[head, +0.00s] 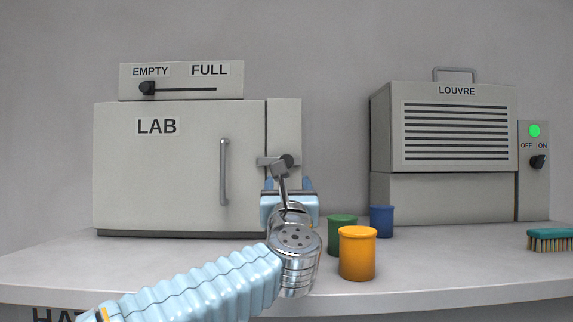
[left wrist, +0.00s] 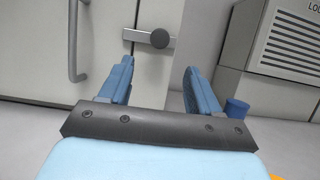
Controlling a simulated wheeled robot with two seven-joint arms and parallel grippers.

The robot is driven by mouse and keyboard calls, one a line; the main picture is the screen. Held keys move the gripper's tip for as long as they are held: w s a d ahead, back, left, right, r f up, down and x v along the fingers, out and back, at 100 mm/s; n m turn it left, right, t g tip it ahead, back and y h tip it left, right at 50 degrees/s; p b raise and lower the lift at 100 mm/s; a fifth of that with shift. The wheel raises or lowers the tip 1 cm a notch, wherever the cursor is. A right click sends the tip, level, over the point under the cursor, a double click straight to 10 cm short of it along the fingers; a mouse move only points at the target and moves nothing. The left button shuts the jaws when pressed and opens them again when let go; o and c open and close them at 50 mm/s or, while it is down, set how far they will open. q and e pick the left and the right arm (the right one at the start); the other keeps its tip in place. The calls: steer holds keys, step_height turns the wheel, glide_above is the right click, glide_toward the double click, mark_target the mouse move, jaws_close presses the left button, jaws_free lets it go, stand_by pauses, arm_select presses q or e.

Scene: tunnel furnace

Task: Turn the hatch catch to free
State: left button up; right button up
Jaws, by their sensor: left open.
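A catch, a flat grey bar (head: 264,161) with a dark round knob (head: 289,160), lies level across the seam between the LAB door (head: 175,180) and the side panel (head: 286,120). In the left wrist view the bar (left wrist: 135,36) and knob (left wrist: 159,38) are clear, ahead of the fingers. My left gripper (head: 287,185) is open and empty, just below and in front of the catch. In the left wrist view its blue fingers (left wrist: 158,70) stand apart, and neither visibly touches the catch. My right gripper is not in view.
Green (head: 342,233), blue (head: 382,221) and orange (head: 357,254) pots stand right of my gripper. A LOURVE-side brush (head: 548,239) lies far right, by the louvred unit (head: 445,130). The door's upright handle (head: 224,172) is left of the catch.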

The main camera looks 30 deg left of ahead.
mark_target(287, 163)
arm_select(q)
steer(key=p+x, duration=0.3)
steer(key=x, duration=0.7)
steer(key=shift+w+a+r, duration=0.35)
steer(key=shift+w+a, duration=0.15)
steer(key=shift+w, duration=0.15)
jaws_close()
